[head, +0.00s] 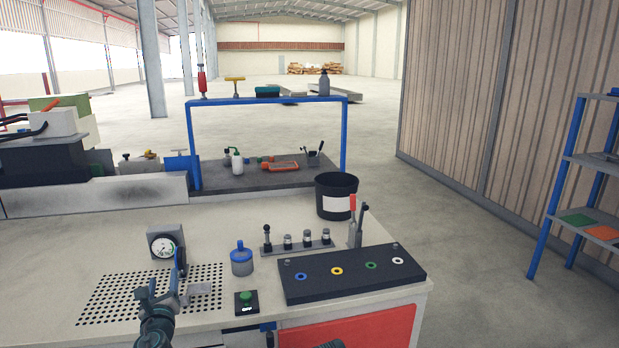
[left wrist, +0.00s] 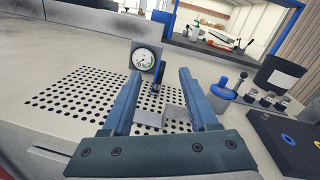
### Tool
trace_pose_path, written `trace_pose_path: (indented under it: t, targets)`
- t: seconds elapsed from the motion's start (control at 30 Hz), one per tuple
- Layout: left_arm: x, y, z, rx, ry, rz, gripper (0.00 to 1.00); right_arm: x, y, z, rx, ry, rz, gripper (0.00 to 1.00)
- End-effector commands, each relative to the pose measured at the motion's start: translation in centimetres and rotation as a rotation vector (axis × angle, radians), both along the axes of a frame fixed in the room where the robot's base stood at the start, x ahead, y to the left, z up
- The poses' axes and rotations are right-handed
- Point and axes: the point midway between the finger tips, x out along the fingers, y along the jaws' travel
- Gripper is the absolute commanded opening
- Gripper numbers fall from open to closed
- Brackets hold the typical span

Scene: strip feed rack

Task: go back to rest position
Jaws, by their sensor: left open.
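My left gripper (head: 172,282) is over the front of the perforated area of the bench, with its arm coming up from the bottom edge. In the left wrist view, the two blue-grey fingers of this gripper (left wrist: 160,82) are spread apart with nothing held between them. A round dial gauge (head: 163,246) stands upright behind the gripper; the gauge (left wrist: 145,61) shows beyond the fingertips in the wrist view. A grey block (left wrist: 176,117) sits on the holes, seen between the fingers.
A blue-lidded jar (head: 241,262) and a green button box (head: 246,302) stand right of the gripper. Farther right are a black panel (head: 350,281) with coloured rings, a strip of small posts (head: 298,248) and a black bucket (head: 336,207). Bare bench lies left.

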Motion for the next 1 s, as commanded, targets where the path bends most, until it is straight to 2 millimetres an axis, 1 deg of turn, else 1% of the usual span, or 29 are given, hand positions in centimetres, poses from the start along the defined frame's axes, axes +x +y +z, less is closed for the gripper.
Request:
trace_pose_path:
  t: [0.17, 0.27, 0.37, 0.43, 0.47, 0.5, 0.57, 0.6, 0.67, 0.7, 0.8, 0.9, 1.0]
  targets:
    - [0.0, -0.9, -2.1, -0.244, -0.051, 0.084, 0.60, 0.0, 0.0, -1.2, -0.001, 0.000, 0.000, 0.65]
    - [-0.2, -1.8, -4.0, -0.429, -0.079, 0.151, 0.60, 0.0, 0.0, -1.9, -0.001, 0.000, 0.000, 0.65]
    - [-0.6, -3.1, -6.9, -0.655, -0.103, 0.242, 0.60, 0.0, 0.0, -2.8, -0.001, 0.000, 0.000, 0.65]
    - [-1.3, -4.8, -9.8, -0.847, -0.110, 0.330, 0.60, 0.0, 0.0, -3.6, -0.002, -0.001, 0.000, 0.65]
    - [-1.7, -5.8, -11.3, -0.939, -0.110, 0.378, 0.60, 0.0, 0.0, -4.0, -0.002, -0.001, 0.000, 0.65]
    - [-2.4, -7.3, -13.6, -1.067, -0.104, 0.451, 0.60, 0.0, 0.0, -4.5, -0.002, -0.001, 0.001, 0.65]
    - [-3.8, -9.9, -16.9, -1.244, -0.087, 0.573, 0.60, 0.0, -0.1, -5.2, -0.003, -0.001, 0.001, 0.65]
    - [-4.9, -11.7, -18.9, -1.344, -0.070, 0.656, 0.60, 0.0, -0.1, -5.7, -0.003, -0.001, 0.001, 0.65]
    - [-6.7, -14.4, -21.6, -1.470, -0.042, 0.784, 0.60, 0.0, -0.1, -6.2, -0.003, -0.001, 0.001, 0.65]
    - [-8.0, -16.2, -23.2, -1.536, -0.020, 0.866, 0.60, 0.0, -0.1, -6.6, -0.003, -0.001, 0.001, 0.65]
    - [-10.9, -19.9, -25.9, -1.646, 0.028, 1.048, 0.60, 0.0, -0.1, -7.2, -0.004, -0.001, 0.001, 0.65]
    - [-13.5, -22.8, -27.7, -1.703, 0.069, 1.198, 0.60, 0.0, -0.1, -7.7, -0.004, -0.001, 0.001, 0.65]
    - [-15.8, -25.2, -29.0, -1.729, 0.106, 1.326, 0.60, 0.0, -0.1, -8.1, -0.005, -0.002, 0.001, 0.65]
